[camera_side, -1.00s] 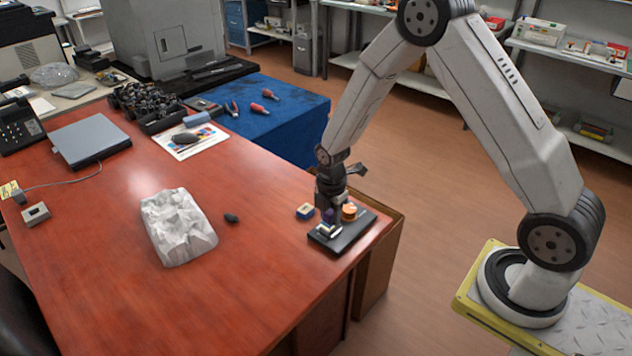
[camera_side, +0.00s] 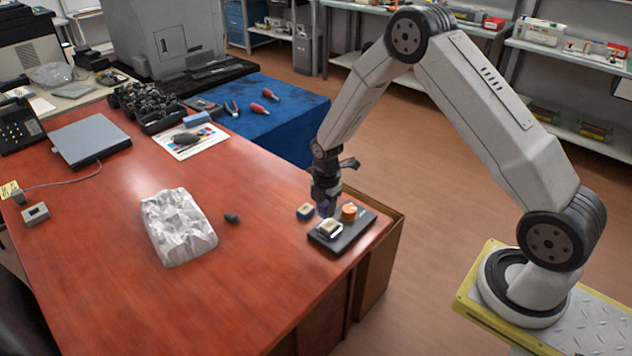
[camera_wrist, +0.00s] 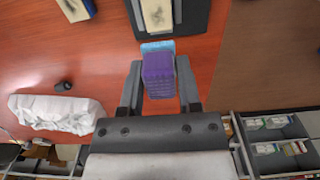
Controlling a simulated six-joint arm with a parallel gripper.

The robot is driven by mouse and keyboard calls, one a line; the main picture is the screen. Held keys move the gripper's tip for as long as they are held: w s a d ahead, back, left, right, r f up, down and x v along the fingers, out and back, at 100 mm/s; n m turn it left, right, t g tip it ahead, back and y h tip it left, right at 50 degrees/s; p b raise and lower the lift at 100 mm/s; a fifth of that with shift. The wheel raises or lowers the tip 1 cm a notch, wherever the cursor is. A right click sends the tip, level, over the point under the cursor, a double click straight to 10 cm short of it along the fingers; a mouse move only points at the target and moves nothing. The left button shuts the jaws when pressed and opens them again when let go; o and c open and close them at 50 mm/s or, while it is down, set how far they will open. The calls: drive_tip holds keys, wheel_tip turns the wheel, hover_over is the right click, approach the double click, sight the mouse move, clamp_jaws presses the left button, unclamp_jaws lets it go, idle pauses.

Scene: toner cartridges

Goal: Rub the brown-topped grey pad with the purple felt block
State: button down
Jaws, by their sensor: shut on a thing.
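My gripper (camera_side: 325,207) is shut on the purple felt block (camera_wrist: 158,80), which shows a light blue edge in the wrist view. In the side view the block is a small purple patch, mostly hidden by the fingers. The grey pad (camera_side: 329,229) with a pale tan-brown top lies on the black tray (camera_side: 345,241) near the table's right edge. Its top also shows in the wrist view (camera_wrist: 157,14), just beyond the block. The held block is above or beside the pad's far side; I cannot tell whether they touch.
An orange-topped round piece (camera_side: 349,212) stands on the tray. A blue block with a tan top (camera_side: 305,211) lies left of the tray. A crumpled white bag (camera_side: 178,228) and a small dark piece (camera_side: 231,218) lie farther left. The red-brown table between is clear.

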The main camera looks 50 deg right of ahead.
sight(325, 228)
drive_tip(key=shift+f, duration=2)
drive_tip(key=shift+d+f, duration=0.15)
drive_tip(key=shift+f, duration=0.7)
drive_tip(key=shift+d, duration=1.95)
drive_tip(key=a, duration=0.4)
drive_tip(key=shift+a+r, duration=0.15)
drive_tip(key=shift+r, duration=3.9)
drive_tip(key=shift+a, duration=0.1)
